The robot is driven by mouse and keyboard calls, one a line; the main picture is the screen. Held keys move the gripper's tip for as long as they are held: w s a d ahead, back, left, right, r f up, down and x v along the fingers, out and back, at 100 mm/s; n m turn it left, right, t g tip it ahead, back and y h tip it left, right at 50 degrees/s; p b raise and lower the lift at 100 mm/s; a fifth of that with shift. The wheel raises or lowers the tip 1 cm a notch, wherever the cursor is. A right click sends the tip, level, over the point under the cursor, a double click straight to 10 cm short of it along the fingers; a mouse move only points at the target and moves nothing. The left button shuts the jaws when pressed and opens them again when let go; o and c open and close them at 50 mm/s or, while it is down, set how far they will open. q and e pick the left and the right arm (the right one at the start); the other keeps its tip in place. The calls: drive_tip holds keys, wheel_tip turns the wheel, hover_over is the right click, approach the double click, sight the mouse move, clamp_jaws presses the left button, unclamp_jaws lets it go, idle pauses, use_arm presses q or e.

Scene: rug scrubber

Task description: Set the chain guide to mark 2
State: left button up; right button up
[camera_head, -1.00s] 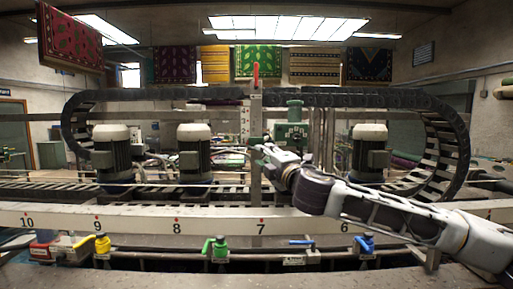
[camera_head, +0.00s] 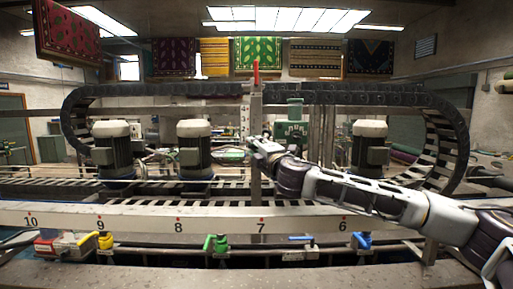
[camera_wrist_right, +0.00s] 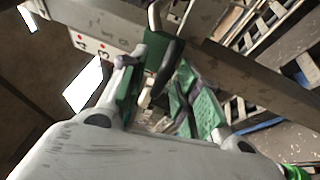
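The marked post (camera_head: 256,165) stands upright in the middle of the head view, with a red handle (camera_head: 256,72) on top. In the right wrist view its pale scale (camera_wrist_right: 92,46) shows 4 and 3 with red dots; mark 2 cannot be made out. A green block (camera_wrist_right: 157,48), apparently the chain guide, sits at the post below the 3 and carries a dark, curved handle (camera_wrist_right: 168,68). My right gripper (camera_head: 258,144) is at the post. Its green-padded fingers (camera_wrist_right: 165,95) are apart, with the handle near their tips; contact cannot be told. My left gripper is out of view.
A black cable chain (camera_head: 180,91) loops across behind the post. A green unit (camera_head: 289,128) stands just right of it. Motors (camera_head: 193,150) flank the line. A numbered white rail (camera_head: 205,215) runs in front, with coloured valves (camera_head: 216,243) below it.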

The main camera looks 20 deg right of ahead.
clamp_jaws()
drive_tip(key=shift+r, duration=1.95)
unclamp_jaws()
drive_tip(key=shift+f, duration=0.1)
